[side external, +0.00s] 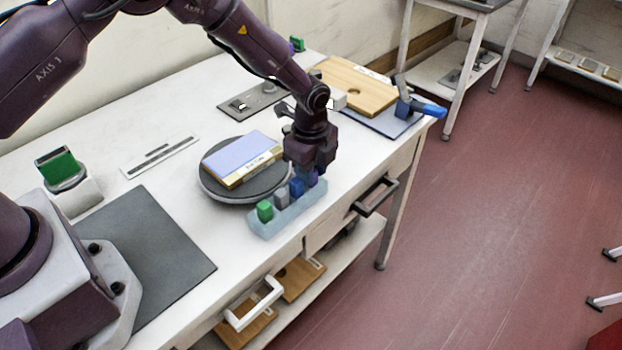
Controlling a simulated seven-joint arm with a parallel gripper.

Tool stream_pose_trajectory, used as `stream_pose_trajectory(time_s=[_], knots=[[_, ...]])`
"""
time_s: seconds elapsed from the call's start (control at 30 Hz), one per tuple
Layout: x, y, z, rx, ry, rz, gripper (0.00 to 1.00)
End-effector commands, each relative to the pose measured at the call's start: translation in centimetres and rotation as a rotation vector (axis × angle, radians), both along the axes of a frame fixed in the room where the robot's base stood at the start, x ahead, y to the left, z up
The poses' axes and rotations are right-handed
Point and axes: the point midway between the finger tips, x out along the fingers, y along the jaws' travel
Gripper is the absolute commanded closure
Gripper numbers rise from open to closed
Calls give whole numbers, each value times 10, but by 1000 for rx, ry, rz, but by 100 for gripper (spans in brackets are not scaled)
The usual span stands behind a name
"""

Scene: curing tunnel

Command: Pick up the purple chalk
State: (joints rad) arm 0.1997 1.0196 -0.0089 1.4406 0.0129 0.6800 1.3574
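A pale blue, see-through rack (275,228) stands near the table's front edge. It holds a row of short blocks: a green one (265,211), a grey one (281,199) and a blue one (297,187). At the far right end of the row a purple piece (313,178), which looks like the purple chalk, shows partly under my gripper (310,172). My gripper points down over that end of the rack. Its fingertips are mostly hidden, so I cannot tell whether they are apart or closed on the piece.
A dark round turntable (216,186) with a lilac-topped block (243,156) stands just left of the rack. A wooden board (356,84) and a blue-handled tool (426,108) lie at the far right end. A dark mat (148,255) covers the near left. A drawer handle (376,196) sticks out in front.

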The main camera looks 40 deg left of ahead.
Motion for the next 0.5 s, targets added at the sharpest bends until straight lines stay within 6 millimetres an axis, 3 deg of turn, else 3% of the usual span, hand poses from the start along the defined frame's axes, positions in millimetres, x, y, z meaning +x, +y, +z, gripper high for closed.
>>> stream_pose_trajectory(time_s=[0.2, 0.3, 0.33, 0.5], knots=[[0, 0, 0, 0, -1, 0, 74], [0, 0, 0, 0, -1, 0, 97], [0, 0, 0, 0, 0, 0, 100], [0, 0, 0, -1, 0, 1, 100]])
